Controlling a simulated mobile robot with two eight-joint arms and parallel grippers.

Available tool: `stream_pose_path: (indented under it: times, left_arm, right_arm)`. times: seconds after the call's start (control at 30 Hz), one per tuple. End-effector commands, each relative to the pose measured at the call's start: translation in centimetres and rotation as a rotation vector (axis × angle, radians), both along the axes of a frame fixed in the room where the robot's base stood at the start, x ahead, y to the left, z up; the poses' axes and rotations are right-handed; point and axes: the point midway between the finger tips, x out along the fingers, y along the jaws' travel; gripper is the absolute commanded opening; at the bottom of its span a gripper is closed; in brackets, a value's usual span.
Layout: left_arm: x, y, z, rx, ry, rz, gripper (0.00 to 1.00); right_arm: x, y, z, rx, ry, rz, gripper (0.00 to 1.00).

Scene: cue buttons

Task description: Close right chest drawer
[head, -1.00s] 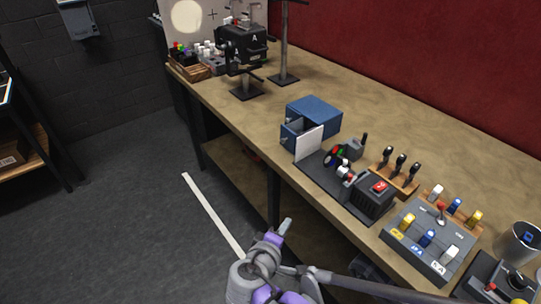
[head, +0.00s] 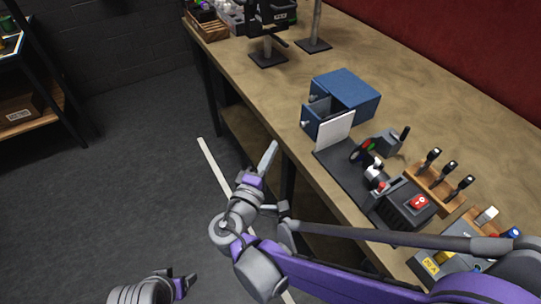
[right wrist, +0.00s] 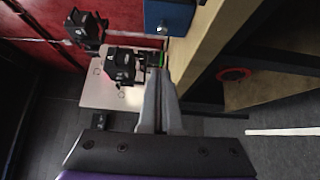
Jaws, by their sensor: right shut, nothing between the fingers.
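The small blue chest (head: 348,90) stands on the workbench near its front edge. A drawer (head: 311,124) with a small pale knob sticks out of its front, towards the bench's edge. A white panel stands close beside the drawer and hides part of it. My right gripper (head: 269,157) is shut and empty, off the bench's front edge, in front of and below the drawer, not touching it. In the right wrist view the shut fingers (right wrist: 160,105) point towards the bench, with a blue front (right wrist: 168,16) and knob at the top. My left gripper (head: 184,284) shows partly at the bottom.
The white panel (head: 335,131) belongs with a dark device board (head: 340,172) right of the chest. A rack of black-handled tools (head: 440,183) and a button box (head: 425,266) lie further right. A black stand (head: 268,55) is at the back left. Open floor lies left of the bench.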

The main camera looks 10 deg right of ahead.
Motion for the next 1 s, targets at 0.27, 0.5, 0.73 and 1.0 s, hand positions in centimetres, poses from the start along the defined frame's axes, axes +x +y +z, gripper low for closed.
stream_pose_path:
  times: [0.27, 0.5, 0.73, 1.0]
  left_arm:
    - [0.0, 0.0, -0.6, 0.0, 0.002, 0.0, 0.71]
    - [0.0, 0.0, -0.8, 0.0, 0.003, 0.0, 0.71]
    - [0.0, 0.0, -0.8, 0.0, 0.003, 0.0, 0.71]
    - [0.0, 0.0, -0.8, 0.0, 0.003, 0.0, 0.71]
  right_arm:
    - [5.0, -3.4, 0.0, -0.001, 0.0, -0.004, 0.0]
    - [5.5, -6.2, 0.1, 0.001, 0.001, -0.002, 0.0]
    - [5.6, -6.8, 0.1, 0.001, 0.002, 0.0, 0.0]
    - [5.7, -7.1, 0.1, 0.001, 0.001, -0.001, 0.0]
